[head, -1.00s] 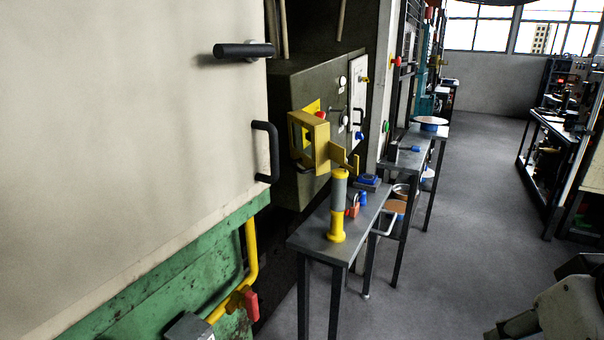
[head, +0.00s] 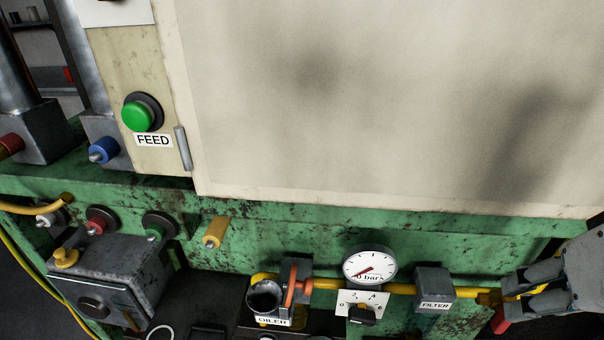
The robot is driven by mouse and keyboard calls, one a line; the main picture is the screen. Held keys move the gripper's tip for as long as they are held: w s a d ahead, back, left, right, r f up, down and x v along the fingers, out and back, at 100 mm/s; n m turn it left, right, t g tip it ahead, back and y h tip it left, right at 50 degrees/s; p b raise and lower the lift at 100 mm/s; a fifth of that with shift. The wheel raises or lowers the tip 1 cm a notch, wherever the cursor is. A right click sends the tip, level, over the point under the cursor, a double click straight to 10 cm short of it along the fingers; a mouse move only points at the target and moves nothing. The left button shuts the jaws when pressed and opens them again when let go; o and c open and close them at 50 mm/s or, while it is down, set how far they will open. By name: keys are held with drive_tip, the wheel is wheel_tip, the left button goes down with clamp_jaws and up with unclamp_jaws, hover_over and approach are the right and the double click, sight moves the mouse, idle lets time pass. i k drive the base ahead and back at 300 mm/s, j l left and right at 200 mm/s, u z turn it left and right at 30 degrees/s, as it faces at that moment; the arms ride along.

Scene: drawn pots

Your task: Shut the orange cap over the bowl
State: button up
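The oiler's dark round bowl (head: 265,296) is at the bottom middle of the head view, above a label reading OILER. Its orange cap (head: 292,285) stands up on edge at the bowl's right side, so the bowl's mouth is uncovered. My gripper (head: 507,292) comes in from the right edge, far to the right of the cap. Its two grey fingers point left and are apart, with yellow pipe showing between them. I see nothing held in them.
A pressure gauge (head: 369,266), a small black knob (head: 362,314) and a grey filter block (head: 434,288) lie between cap and gripper. A yellow peg (head: 215,232) sticks out up and left of the bowl. A grey box (head: 112,276) stands farther left.

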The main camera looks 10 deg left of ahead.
sight(307, 285)
drive_tip(key=i+l+u, duration=0.1)
drive_tip(key=l+u, duration=0.15)
drive_tip(key=u, duration=0.2)
drive_tip(key=i+l+u, duration=0.1)
drive_tip(key=l+u, duration=0.55)
drive_tip(key=u, duration=0.2)
drive_tip(key=l+u, duration=0.4)
